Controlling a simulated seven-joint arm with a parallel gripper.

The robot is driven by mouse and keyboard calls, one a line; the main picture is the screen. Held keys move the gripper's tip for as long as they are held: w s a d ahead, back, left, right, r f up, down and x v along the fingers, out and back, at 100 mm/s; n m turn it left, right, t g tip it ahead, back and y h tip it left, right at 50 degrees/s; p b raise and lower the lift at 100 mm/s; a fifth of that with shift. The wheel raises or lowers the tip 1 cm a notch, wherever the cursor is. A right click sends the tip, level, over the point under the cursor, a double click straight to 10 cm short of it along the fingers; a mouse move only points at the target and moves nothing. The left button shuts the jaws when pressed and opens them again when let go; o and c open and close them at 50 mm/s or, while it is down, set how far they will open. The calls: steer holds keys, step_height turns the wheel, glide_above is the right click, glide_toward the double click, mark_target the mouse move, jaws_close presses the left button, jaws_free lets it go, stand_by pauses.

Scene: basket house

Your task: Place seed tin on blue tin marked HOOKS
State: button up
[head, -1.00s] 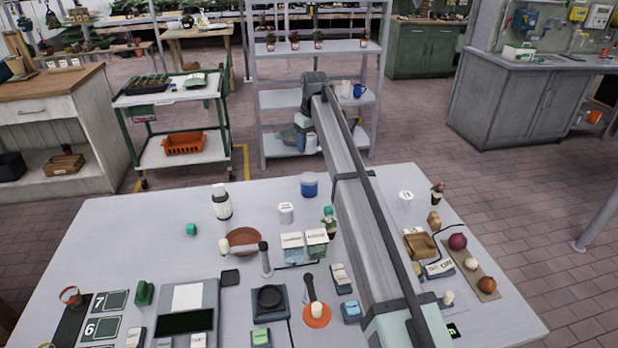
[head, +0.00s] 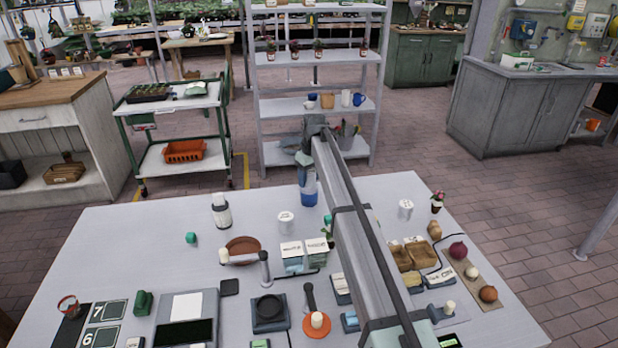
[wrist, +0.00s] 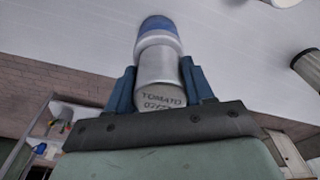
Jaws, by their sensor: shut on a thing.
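The seed tin (wrist: 160,72) is a silver cylinder with TOMATO printed on the end facing the wrist camera. My gripper (wrist: 158,84) is shut on it, with one blue finger on each side. The blue tin (head: 309,199) stands at the far edge of the table in the head view, directly below my gripper (head: 307,176). The blue tin also shows just beyond the seed tin in the wrist view (wrist: 160,24), partly hidden by it. I cannot tell whether the two tins touch. The HOOKS marking is not readable.
A white lidded tin (head: 286,223) and a dark-banded white bottle (head: 221,211) stand left of the blue tin. Seed packets (head: 291,255) and a small potted plant (head: 327,229) are nearer. Another white tin (head: 405,209) stands right of my arm. A grey shelf (head: 315,103) rises behind the table.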

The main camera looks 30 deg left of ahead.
mark_target(312, 172)
steer(key=shift+f, duration=0.15)
steer(key=o, duration=1)
steer(key=shift+o, duration=0.2)
steer(key=r, duration=0.4)
steer(key=d+r, duration=0.1)
steer(key=r, duration=0.7)
steer(key=shift+s+d, duration=0.2)
